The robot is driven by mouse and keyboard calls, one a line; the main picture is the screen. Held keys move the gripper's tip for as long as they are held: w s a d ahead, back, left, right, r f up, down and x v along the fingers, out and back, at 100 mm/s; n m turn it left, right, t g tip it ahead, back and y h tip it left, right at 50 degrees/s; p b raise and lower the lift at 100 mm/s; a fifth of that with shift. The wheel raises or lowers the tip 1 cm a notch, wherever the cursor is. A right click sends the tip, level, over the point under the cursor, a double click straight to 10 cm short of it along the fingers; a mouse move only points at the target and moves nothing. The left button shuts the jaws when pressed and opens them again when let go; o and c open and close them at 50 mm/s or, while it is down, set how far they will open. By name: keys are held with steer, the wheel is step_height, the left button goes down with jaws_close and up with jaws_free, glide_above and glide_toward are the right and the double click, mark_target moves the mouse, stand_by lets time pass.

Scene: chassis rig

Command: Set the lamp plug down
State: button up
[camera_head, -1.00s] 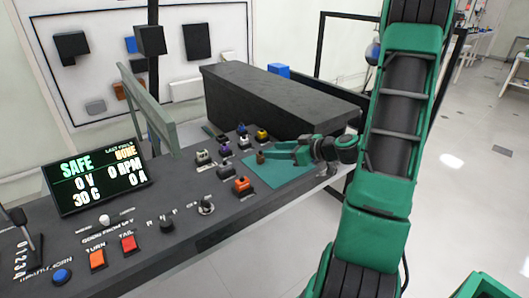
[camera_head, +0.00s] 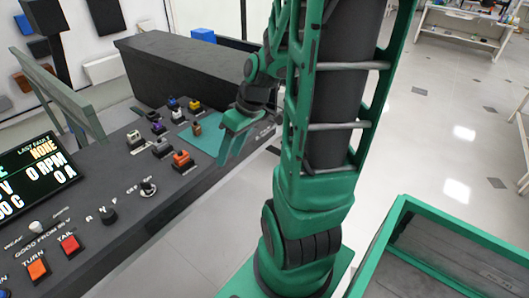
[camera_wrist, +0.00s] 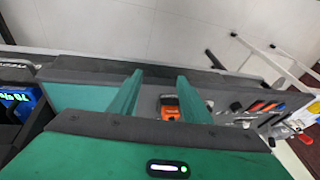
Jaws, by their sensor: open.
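Several small coloured plugs stand on the dark console. An orange plug (camera_head: 182,161) sits on the console nearer to me and shows in the wrist view (camera_wrist: 171,110).
A long dark box (camera_head: 185,70) stands behind the mat. A display (camera_head: 35,170) and a tilted frame (camera_head: 60,95) stand at the left. An orange button (camera_head: 37,269) and a red button (camera_head: 69,244) are at the front. A green-rimmed bin (camera_head: 400,203) is at lower right.

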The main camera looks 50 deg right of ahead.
steer(key=s+r+m+g+h, duration=0.1)
steer(key=s+r+m, duration=0.2)
steer(key=s, duration=0.3)
steer(key=s+r+m+g+h, duration=0.1)
steer(key=s+r+m+g, duration=0.1)
steer(key=s, duration=0.5)
steer(key=r+m, duration=0.1)
steer(key=m, duration=0.1)
steer(key=shift+s+r+m+h, duration=0.25)
steer(key=shift+s+m+h, duration=0.05)
